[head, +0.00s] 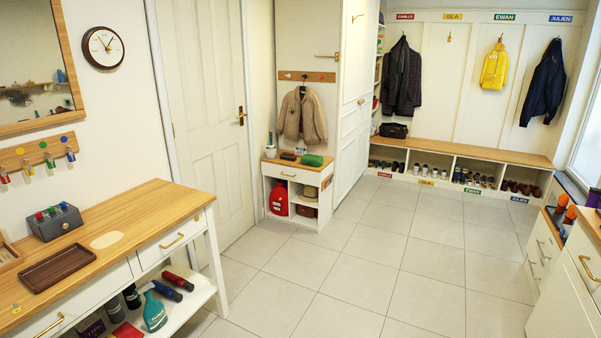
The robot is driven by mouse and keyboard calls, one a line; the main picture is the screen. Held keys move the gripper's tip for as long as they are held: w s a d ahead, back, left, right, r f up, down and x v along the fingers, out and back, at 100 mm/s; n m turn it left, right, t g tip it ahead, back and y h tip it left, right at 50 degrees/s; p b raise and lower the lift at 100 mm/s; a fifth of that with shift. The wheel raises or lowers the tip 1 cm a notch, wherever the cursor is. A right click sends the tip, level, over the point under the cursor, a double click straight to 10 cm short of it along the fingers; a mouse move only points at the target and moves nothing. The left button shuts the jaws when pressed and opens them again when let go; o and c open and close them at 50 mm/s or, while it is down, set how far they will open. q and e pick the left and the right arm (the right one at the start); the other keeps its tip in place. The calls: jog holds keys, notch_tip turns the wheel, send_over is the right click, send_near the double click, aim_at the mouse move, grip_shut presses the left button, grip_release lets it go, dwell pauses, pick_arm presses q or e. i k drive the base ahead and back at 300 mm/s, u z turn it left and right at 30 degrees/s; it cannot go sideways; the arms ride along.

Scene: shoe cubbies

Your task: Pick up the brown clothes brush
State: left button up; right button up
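A small dark brown item (289,156), which looks like the brown clothes brush, lies on the wooden top of the small white cabinet (295,171) beside the door. It is too small here to make out bristles or a handle. A green item (312,160) lies just to its right, and a pale upright container (270,148) stands to its left. Neither of my grippers is in view.
A wooden-topped console table (150,208) with a brown tray (62,268) stands at the left. White drawers (543,250) stand at the right. A cubby bench (460,150) runs along the back. The tiled floor (350,262) between them is clear.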

aim_at(285, 156)
jog(key=u, duration=0.15)
jog(key=i, duration=3.55)
jog(key=u, duration=0.05)
